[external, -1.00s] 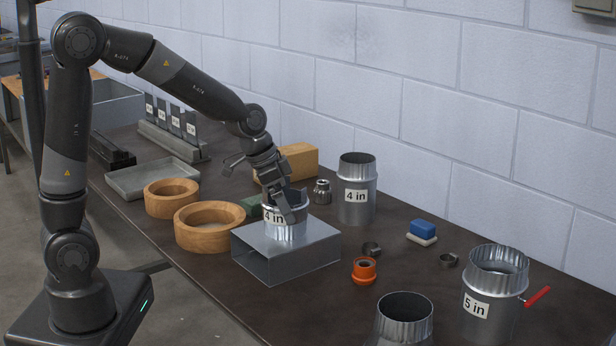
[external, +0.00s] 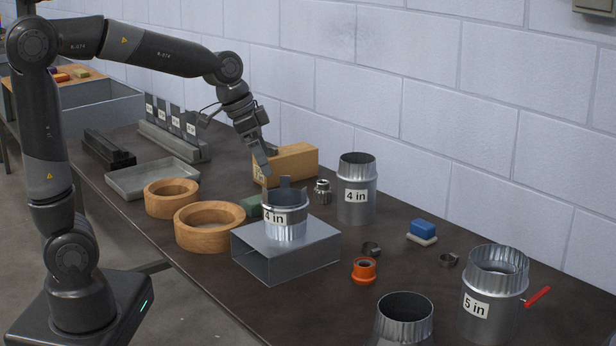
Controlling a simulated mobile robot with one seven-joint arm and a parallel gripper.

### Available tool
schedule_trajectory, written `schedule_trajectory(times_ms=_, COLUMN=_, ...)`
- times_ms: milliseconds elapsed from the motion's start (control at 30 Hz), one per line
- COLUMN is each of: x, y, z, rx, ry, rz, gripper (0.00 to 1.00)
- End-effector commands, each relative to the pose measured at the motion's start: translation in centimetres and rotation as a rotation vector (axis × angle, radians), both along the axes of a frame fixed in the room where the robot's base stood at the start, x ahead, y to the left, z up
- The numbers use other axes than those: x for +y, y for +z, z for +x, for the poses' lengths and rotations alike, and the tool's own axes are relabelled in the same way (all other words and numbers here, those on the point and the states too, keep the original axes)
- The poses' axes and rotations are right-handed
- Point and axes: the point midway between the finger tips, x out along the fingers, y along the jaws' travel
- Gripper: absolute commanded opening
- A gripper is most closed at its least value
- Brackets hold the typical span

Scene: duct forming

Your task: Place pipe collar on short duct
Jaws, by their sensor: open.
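The short duct (external: 318,243) is a rectangular sheet-metal box lying on the workbench, its open end facing the front left. A round metal pipe collar (external: 291,224) labelled "4 in" stands upright on the duct's top face, with tabs sticking up from its rim. Whether it sits in a hole there cannot be seen. My gripper (external: 265,160) is open and empty, above and slightly left of the collar, apart from it.
Two wooden rings (external: 209,240) lie left of the duct. A "4 in" pipe (external: 357,205), wooden block (external: 290,163) and small fitting (external: 322,192) stand behind. An orange fitting (external: 364,271), blue block (external: 422,229) and "5 in" pipe (external: 493,287) are to the right.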

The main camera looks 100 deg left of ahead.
Motion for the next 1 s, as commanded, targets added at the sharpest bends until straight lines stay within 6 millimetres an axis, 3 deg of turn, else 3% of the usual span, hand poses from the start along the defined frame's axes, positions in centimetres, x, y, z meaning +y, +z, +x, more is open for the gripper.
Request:
schedule_trajectory(times_ms=67, x=-0.4, y=0.1, z=0.0, rx=-0.002, ry=-0.004, rz=0.001, gripper=1.0)
schedule_trajectory(times_ms=167, x=-2.5, y=0.5, z=-0.2, rx=-0.007, ry=-0.022, rz=0.002, gripper=1.0)
schedule_trajectory(times_ms=367, x=-11.3, y=1.6, z=-2.7, rx=-0.031, ry=-0.098, rz=0.009, gripper=1.0)
schedule_trajectory(times_ms=500, x=-17.2, y=1.5, z=-5.9, rx=-0.053, ry=-0.152, rz=0.011, gripper=1.0)
schedule_trajectory(times_ms=600, x=-20.4, y=1.1, z=-8.4, rx=-0.067, ry=-0.187, rz=0.012, gripper=1.0)
schedule_trajectory(times_ms=800, x=-23.7, y=0.0, z=-12.0, rx=-0.092, ry=-0.227, rz=0.014, gripper=1.0)
schedule_trajectory(times_ms=1000, x=-24.5, y=-0.5, z=-13.1, rx=-0.098, ry=-0.236, rz=0.013, gripper=1.0)
